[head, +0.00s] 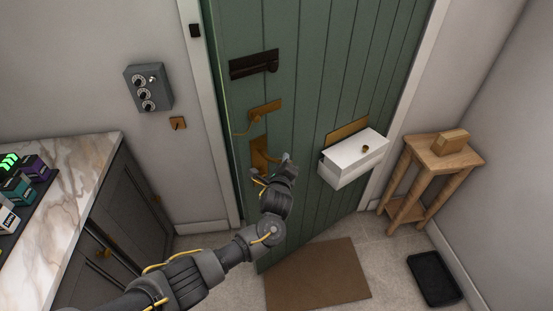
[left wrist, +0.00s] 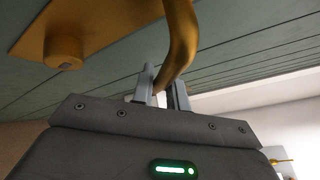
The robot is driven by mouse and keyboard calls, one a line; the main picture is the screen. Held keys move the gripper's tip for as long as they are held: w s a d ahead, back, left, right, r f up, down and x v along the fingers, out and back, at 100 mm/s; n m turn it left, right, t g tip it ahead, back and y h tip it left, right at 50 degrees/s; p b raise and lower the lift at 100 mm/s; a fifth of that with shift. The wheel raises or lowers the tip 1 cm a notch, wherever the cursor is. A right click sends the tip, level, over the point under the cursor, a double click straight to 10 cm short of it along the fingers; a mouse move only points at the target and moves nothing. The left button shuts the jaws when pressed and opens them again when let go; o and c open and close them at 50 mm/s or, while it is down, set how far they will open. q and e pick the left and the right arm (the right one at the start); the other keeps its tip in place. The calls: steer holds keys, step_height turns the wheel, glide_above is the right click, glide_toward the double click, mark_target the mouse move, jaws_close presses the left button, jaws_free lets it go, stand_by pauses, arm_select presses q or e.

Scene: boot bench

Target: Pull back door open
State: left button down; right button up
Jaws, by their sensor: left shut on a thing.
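The green plank back door (head: 315,85) stands ajar, its lower left corner swung out from the white frame over the floor. A brass pull handle (head: 258,152) sits low near the door's left edge, below a brass lever (head: 264,112). My left gripper (head: 268,174) is at the pull handle. In the left wrist view, the fingers of my left gripper (left wrist: 162,92) are closed around the curved brass bar of the pull handle (left wrist: 181,38). My right gripper is not in view.
A dark bolt (head: 254,64) is above the lever. A white box (head: 345,168) is mounted on the door. A brown mat (head: 318,277) lies by the door's lower edge. A wooden stand (head: 425,152) and black tray (head: 434,279) are at right; a marble counter (head: 75,165) is at left.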

arm_select(q)
steer(key=c, duration=1.4)
jaws_free()
steer(key=shift+s+f, duration=0.1)
steer(key=s+a+r, duration=0.1)
steer(key=s, duration=0.9)
steer(key=shift+s+r, duration=0.3)
steer(key=shift+r, duration=0.05)
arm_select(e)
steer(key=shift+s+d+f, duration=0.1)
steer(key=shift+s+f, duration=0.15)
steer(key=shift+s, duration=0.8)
